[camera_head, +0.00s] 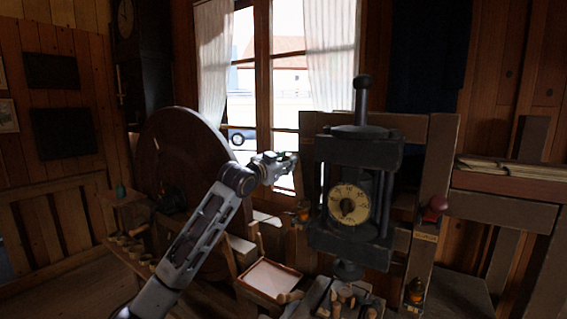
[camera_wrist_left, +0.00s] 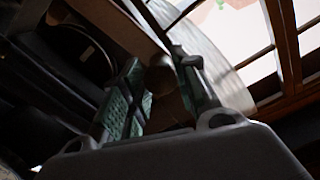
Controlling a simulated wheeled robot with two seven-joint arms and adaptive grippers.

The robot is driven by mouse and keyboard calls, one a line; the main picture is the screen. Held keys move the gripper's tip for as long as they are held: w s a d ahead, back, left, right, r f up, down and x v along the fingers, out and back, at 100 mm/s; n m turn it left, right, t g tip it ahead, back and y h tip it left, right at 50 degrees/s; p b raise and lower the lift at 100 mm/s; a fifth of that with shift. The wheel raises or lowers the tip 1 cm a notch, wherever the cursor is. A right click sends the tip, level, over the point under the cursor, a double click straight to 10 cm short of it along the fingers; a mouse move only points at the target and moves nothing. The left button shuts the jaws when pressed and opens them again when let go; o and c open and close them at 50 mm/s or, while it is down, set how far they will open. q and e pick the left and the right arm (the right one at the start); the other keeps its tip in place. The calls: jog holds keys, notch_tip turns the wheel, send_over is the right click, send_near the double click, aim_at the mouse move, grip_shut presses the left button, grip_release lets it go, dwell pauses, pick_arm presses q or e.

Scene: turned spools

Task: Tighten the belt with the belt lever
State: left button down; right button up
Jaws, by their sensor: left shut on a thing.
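My left gripper (camera_head: 283,165) is beside the left post of the wooden frame, in front of the window. In the left wrist view, the two ridged fingers of my left gripper (camera_wrist_left: 160,95) are shut on a brown rounded piece (camera_wrist_left: 165,82), which appears to be the handle of the belt lever. The rest of the lever is too dark to make out, and the gripper hides the handle in the head view. The belt cannot be made out clearly. A large dark wheel (camera_head: 165,140) stands behind my left arm. My right gripper is not in view.
A dark press-like device (camera_head: 360,155) with a round yellowish dial (camera_head: 349,205) stands right of the gripper. A red knob (camera_head: 435,208) is on the right post. A shallow tray (camera_head: 268,278) and several small wooden pieces (camera_head: 345,297) lie on the bench below.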

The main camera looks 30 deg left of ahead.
pick_arm(q)
jog(key=c, duration=1.1)
grip_release()
jog(key=shift+d, duration=0.25)
jog(key=shift+s+a, duration=0.15)
jog(key=shift+s, duration=1.85)
jog(key=shift+s+a, duration=0.2)
jog(key=shift+s, duration=1.8)
jog(key=shift+s+a, duration=0.15)
jog(key=shift+s, duration=1.85)
